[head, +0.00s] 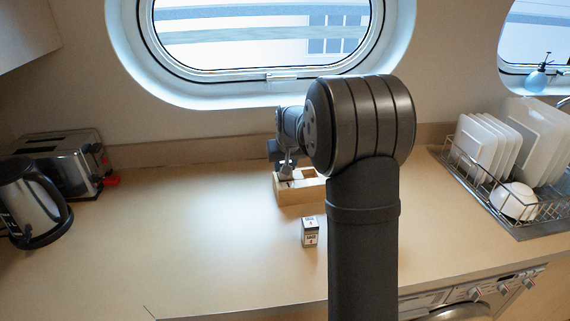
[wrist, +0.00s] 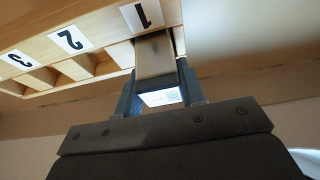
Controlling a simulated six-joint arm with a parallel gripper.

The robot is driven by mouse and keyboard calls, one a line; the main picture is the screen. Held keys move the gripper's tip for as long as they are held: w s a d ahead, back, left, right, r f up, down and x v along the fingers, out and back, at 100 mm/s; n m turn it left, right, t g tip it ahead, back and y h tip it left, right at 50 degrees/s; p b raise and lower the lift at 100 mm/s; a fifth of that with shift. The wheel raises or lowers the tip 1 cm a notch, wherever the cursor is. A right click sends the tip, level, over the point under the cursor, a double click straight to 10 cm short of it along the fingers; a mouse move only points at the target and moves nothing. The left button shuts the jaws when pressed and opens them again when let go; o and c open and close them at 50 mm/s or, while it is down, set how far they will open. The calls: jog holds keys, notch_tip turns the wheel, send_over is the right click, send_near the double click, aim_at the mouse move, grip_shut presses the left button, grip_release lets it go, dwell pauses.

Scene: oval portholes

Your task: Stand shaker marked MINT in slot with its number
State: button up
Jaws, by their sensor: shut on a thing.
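My gripper (wrist: 160,92) is shut on a shaker (wrist: 156,58). The shaker has a brown body and a pale end carrying print too small to read, so I cannot confirm MINT. In the wrist view it lines up with the slot by number 1 of the wooden rack (wrist: 103,30); I cannot tell how deep it sits. Numbers 2 and 3 mark other slots, which look empty. In the head view my gripper (head: 286,170) is over the left end of the rack (head: 300,196), and my arm hides the rack's right end.
A second shaker (head: 310,232), apparently marked SAGE, stands on the counter in front of the rack. A toaster (head: 62,160) and kettle (head: 32,203) are at left, a dish rack (head: 520,225) with plates at right. The counter left of the rack is clear.

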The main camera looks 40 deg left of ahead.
jog(key=shift+f, duration=0.65)
dwell(0.5)
jog(key=o, duration=1.6)
jog(key=shift+r, duration=3.5)
jog(key=shift+f, duration=0.15)
jog(key=shift+f, duration=3.4)
